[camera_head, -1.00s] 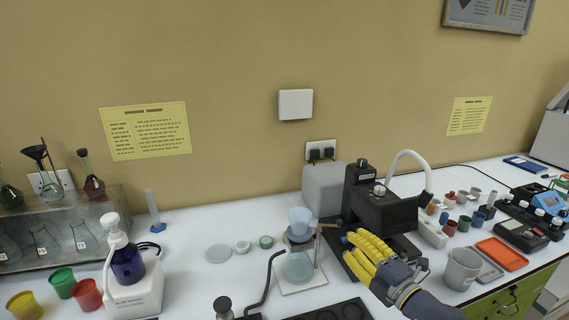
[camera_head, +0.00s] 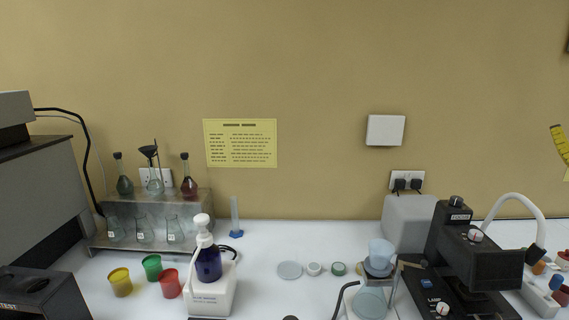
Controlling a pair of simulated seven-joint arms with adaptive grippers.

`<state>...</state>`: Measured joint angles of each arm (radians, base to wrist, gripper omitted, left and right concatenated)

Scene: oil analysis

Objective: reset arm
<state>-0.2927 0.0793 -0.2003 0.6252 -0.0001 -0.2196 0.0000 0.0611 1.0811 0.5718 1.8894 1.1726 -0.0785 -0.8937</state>
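A yellow piece with dark marks cuts in at the right edge, in front of the wall. My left gripper is not in view.
Bare bench lies in the middle.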

